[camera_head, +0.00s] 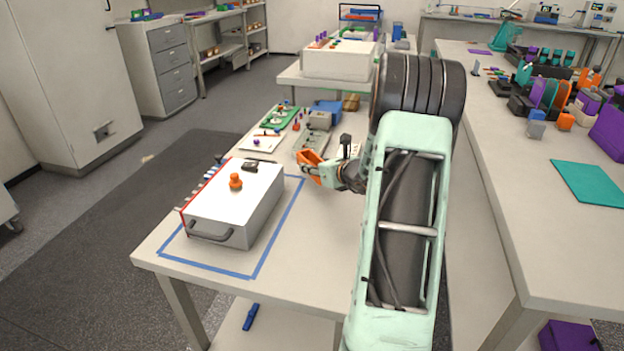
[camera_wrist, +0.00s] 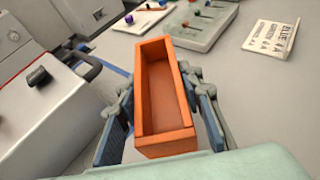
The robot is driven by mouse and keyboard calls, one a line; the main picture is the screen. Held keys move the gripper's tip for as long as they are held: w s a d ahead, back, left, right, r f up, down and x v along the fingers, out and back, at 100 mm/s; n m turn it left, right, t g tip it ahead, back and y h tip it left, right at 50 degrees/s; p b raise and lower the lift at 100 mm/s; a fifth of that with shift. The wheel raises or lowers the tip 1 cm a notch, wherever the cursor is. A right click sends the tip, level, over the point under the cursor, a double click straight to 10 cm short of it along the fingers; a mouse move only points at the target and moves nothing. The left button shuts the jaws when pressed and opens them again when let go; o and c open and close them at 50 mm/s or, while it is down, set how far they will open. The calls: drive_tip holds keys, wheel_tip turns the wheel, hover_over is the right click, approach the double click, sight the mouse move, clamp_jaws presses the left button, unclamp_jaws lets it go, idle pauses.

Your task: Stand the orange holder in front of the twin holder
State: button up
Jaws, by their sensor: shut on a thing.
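The orange holder (camera_wrist: 190,135) is an open-topped, long rectangular box. In the wrist view my gripper (camera_wrist: 165,118) has one finger on each long side of it and is shut on it. The holder appears empty inside. In the head view the orange holder (camera_head: 309,158) is at the tip of my gripper (camera_head: 316,172), over the table just right of the white box; I cannot tell whether it touches the table. I cannot pick out the twin holder with certainty in either view.
A white box (camera_head: 228,205) with an orange knob and front handle stands inside a blue tape outline (camera_head: 262,262). Behind are a grey tray (camera_head: 309,145), a green board (camera_head: 279,117) and a blue block (camera_head: 327,109). A printed card (camera_wrist: 270,43) lies right. The table front is clear.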

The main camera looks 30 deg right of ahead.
sight(312, 183)
drive_tip(key=shift+w+a+f, duration=0.1)
drive_tip(key=shift+w+f, duration=0.3)
drive_tip(key=shift+f, duration=0.1)
drive_tip(key=shift+w+f+b, duration=0.1)
drive_tip(key=shift+f+b, duration=0.45)
drive_tip(key=shift+f, duration=1)
drive_tip(key=shift+f, duration=0.2)
drive_tip(key=o, duration=1.2)
drive_tip(key=shift+o, duration=0.2)
drive_tip(key=shift+r, duration=0.1)
